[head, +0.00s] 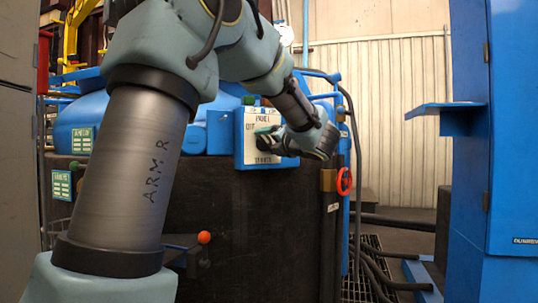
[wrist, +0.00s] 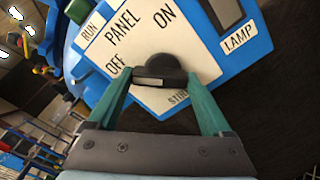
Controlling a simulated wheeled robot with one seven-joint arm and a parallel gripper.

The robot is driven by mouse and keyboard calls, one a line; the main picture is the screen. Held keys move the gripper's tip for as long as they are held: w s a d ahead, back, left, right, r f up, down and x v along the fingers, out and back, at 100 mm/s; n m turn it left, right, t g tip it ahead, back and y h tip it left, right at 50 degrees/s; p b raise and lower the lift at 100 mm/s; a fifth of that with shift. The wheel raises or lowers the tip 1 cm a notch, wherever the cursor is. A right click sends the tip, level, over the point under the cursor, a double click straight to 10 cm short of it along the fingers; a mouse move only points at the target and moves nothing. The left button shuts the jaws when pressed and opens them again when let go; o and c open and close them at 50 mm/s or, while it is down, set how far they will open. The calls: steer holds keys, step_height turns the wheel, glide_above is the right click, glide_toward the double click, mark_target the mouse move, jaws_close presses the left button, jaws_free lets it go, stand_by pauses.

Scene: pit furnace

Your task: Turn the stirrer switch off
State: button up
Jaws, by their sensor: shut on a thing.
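The stirrer switch is a black knob with a grey bar on its front (wrist: 165,70), on a white panel (wrist: 110,45) in a blue box. OFF is printed to its left and ON to its upper right; the label below, starting "STI", is partly hidden. Which mark the knob points to I cannot tell for sure. My gripper (wrist: 158,84) has its two green fingers on either side of the knob, shut on it. In the head view the panel (head: 251,126) is on the furnace front, and my gripper (head: 265,140) reaches it from the right and hides the knob.
A LAMP label (wrist: 238,38) is beside the panel. A red handwheel (head: 344,181) is below right of my gripper. An orange-tipped lever (head: 204,237) stands lower down. A blue cabinet (head: 515,140) with a ledge (head: 445,107) is at the right. Hoses (head: 372,270) cross the floor.

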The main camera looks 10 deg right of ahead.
steer(key=shift+n, duration=0.3)
steer(key=o, duration=1.2)
steer(key=shift+c, duration=0.2)
steer(key=p+v, duration=0.1)
steer(key=v, duration=1)
